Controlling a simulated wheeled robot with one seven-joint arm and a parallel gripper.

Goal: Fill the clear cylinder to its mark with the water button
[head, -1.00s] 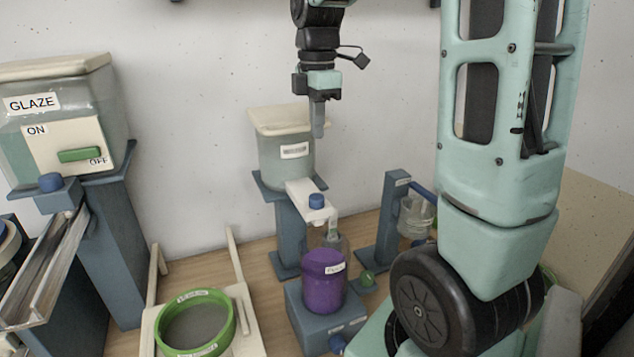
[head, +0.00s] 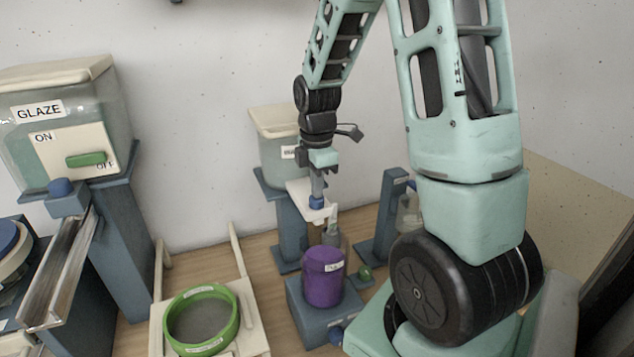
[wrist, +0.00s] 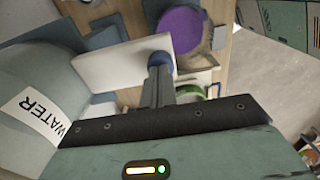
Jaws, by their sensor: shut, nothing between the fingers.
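My gripper (head: 317,188) is shut and empty, pointing down with its fingertips at the blue water button (head: 316,202). The button sits on the white arm in front of the clear water tank (head: 277,155). In the wrist view the shut fingers (wrist: 157,82) overlap the blue button (wrist: 160,60), and they seem to touch it; whether it is pressed in I cannot tell. A clear cylinder (head: 342,240) appears to stand below the spout, mostly hidden behind the purple bucket (head: 323,278). Its mark and water level cannot be made out.
The glaze tank (head: 60,120) stands at the left with a green lever and a chute (head: 62,270). A green-rimmed sieve (head: 170,335) lies in front. A blue post (head: 385,215) with a clear vessel (head: 408,218) stands right of the spout, partly behind my arm.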

